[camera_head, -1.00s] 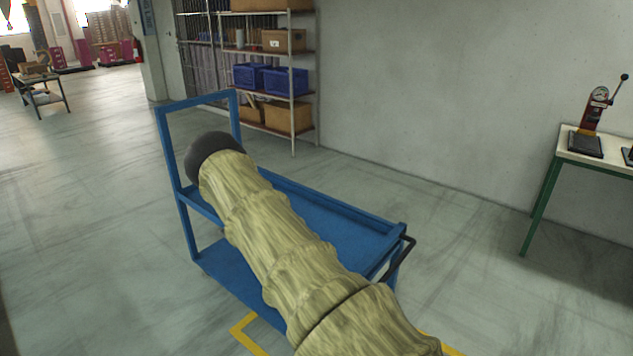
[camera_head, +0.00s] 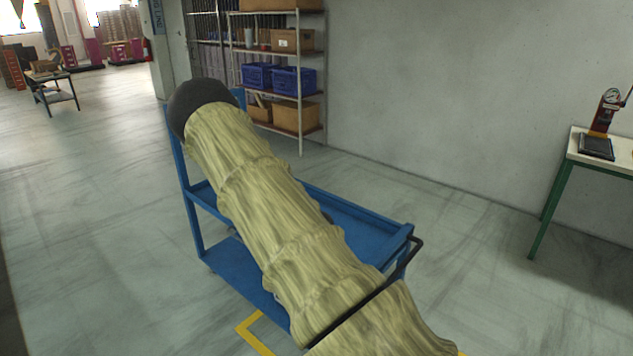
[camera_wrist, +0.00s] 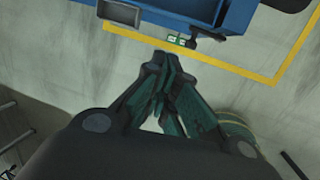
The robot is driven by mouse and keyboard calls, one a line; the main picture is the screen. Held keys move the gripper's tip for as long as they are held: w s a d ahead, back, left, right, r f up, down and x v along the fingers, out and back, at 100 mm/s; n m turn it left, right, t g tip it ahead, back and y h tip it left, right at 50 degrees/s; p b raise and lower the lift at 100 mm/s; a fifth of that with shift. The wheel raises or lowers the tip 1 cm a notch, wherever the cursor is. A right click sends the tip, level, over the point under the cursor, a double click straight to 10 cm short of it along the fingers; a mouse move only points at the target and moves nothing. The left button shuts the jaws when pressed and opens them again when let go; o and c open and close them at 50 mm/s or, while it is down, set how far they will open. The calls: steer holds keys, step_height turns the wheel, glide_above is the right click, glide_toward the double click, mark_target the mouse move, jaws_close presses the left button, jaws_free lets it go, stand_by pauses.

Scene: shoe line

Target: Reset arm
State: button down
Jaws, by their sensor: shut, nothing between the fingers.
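My gripper (camera_wrist: 165,65) shows in the wrist view with its two dark green fingers brought together at the tips. Nothing is held between them. It points at the grey floor near a yellow floor line and the edge of the blue cart. In the head view my sleeved arm stretches up and left across the blue cart (camera_head: 365,232). The gripper itself is hidden there behind the arm's dark end.
A shelf rack (camera_head: 301,85) with blue crates (camera_head: 293,80) and cardboard boxes stands against the back wall. A green-legged table (camera_head: 566,185) with a red press (camera_head: 604,112) is at the right. The floor at the left is open.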

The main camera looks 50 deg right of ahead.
steer(key=shift+r, duration=0.2)
stand_by(0.5)
steer(key=s+a+f+m+y, duration=0.1)
steer(key=s+a+f+m, duration=0.2)
steer(key=a, duration=0.5)
steer(key=s+a+f+m, duration=0.25)
steer(key=a+f, duration=0.25)
steer(key=a, duration=0.3)
steer(key=s+a+f+m+y, duration=0.1)
steer(key=s+a+f+m, duration=0.2)
steer(key=a, duration=0.5)
steer(key=s+a+f+m+g, duration=0.2)
steer(key=s+a+m, duration=0.7)
steer(key=s+a, duration=0.8)
steer(key=a+f, duration=0.1)
steer(key=a, duration=0.2)
steer(key=shift+s, duration=0.3)
steer(key=shift+d, duration=0.15)
